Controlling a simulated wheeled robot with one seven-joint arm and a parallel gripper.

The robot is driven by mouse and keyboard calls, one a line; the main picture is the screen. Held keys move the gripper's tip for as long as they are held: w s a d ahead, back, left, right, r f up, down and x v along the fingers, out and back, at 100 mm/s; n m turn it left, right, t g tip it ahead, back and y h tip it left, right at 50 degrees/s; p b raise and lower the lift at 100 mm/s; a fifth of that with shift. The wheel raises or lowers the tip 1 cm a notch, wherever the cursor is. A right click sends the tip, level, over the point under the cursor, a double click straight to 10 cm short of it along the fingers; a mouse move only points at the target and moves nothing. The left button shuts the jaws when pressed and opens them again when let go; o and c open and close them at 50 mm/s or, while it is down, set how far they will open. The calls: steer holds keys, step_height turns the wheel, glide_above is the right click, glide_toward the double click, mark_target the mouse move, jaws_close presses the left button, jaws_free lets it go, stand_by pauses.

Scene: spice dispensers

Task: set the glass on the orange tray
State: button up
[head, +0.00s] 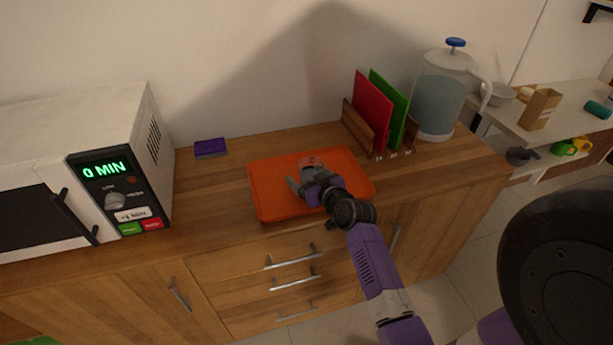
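The orange tray (268,209) lies flat on the wooden counter, near its front edge. My gripper (304,176) reaches over the tray from the front right, low above its middle. What looks like the rim of a clear glass (311,161) shows at the fingertips, over the tray's back half. The tray's orange shows through it. My gripper hides much of the glass. I cannot tell whether the fingers grip it or stand apart from it, nor whether its base touches the tray.
A white microwave (118,130) stands at the left and a small purple box (210,148) at the back. A rack with red (371,108) and green (391,101) boards and a water dispenser (440,92) stand right of the tray. Counter left of the tray is clear.

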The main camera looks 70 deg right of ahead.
steer(key=shift+r, duration=0.2)
steer(key=v, duration=1.2)
steer(key=shift+b, duration=0.4)
steer(key=s+a+f+n+t+y, duration=0.1)
steer(key=s+a+n+y, duration=0.1)
steer(key=a, duration=0.8)
steer(key=s+a+f+n+y, duration=0.1)
steer(key=s+a, duration=0.1)
steer(key=a, duration=0.8)
steer(key=s+a+r+n+t+y, duration=0.1)
steer(key=s+a+r+n+y, duration=0.1)
steer(key=a, duration=0.5)
steer(key=s+a+r+n+t+y, duration=0.1)
steer(key=s+a+r+n+y, duration=0.1)
steer(key=s+a+r+y, duration=0.2)
steer(key=s+a+r, duration=0.2)
steer(key=s+a, duration=0.2)
steer(key=shift+n, duration=0.3)
steer(key=shift+a, duration=0.1)
